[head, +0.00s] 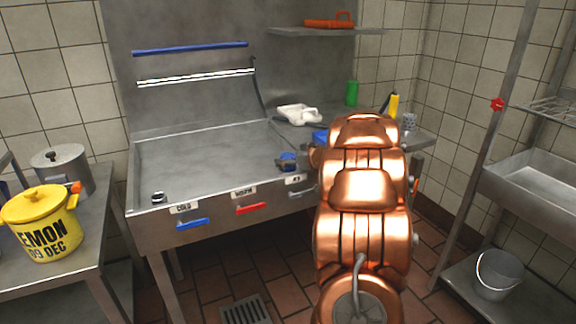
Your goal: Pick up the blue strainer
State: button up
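A blue thing (320,136) shows just left of the upper part of my copper arm, on the counter right of the sink basin. It may be the blue strainer; my arm covers part of it, so I cannot tell its full shape. A smaller blue and dark thing (288,161) sits at the front right corner of the sink, near the rim. It is too small to identify surely. My arm rises in the right middle of the view, and my gripper is hidden behind it.
The wide steel sink (215,165) looks mostly empty. A white item (298,114), a green can (352,93) and a yellow item (393,106) stand behind it. A yellow lidded pot (40,225) is on the left table. A bucket (499,275) sits on the low right shelf.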

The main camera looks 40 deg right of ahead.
jog(key=shift+w+f, duration=0.1)
jog(key=shift+w, duration=0.2)
jog(key=c, duration=1.3)
jog(key=shift+o, duration=0.2)
